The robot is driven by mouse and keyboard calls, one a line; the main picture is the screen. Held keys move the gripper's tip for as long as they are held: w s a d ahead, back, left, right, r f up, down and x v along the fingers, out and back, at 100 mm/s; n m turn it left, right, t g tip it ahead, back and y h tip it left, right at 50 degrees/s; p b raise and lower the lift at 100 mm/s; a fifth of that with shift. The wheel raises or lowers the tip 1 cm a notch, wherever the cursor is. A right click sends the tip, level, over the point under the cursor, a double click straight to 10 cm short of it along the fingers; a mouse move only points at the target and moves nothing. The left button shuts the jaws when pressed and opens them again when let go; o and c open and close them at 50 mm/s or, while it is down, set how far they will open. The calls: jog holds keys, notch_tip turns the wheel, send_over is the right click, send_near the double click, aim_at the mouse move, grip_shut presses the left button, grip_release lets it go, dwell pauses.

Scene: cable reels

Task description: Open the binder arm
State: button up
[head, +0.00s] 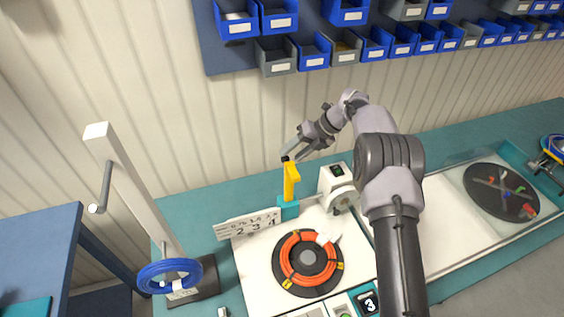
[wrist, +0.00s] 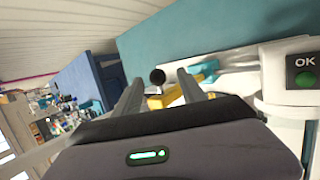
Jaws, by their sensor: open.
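The binder arm (head: 291,181) is a yellow lever standing upright on a teal base (head: 288,209) at the back of the white work plate in the head view. Its black knob (head: 285,159) is at the top. My gripper (head: 292,152) is open, with its fingers reaching down and left at the knob. In the wrist view, the black knob (wrist: 157,76) shows between the two open fingertips (wrist: 160,73), with the yellow lever (wrist: 165,98) behind and below. I cannot tell whether either finger touches it.
A white unit with an OK screen (head: 337,172) stands just right of the lever. A numbered plate (head: 248,224) is to the left. An orange cable coil (head: 288,262) lies on a dark disc in front. A post holding a blue coil (head: 147,277) stands at the left.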

jog(key=v, duration=0.9)
jog(key=shift+d+r+p, duration=0.25)
jog(key=shift+p, duration=0.1)
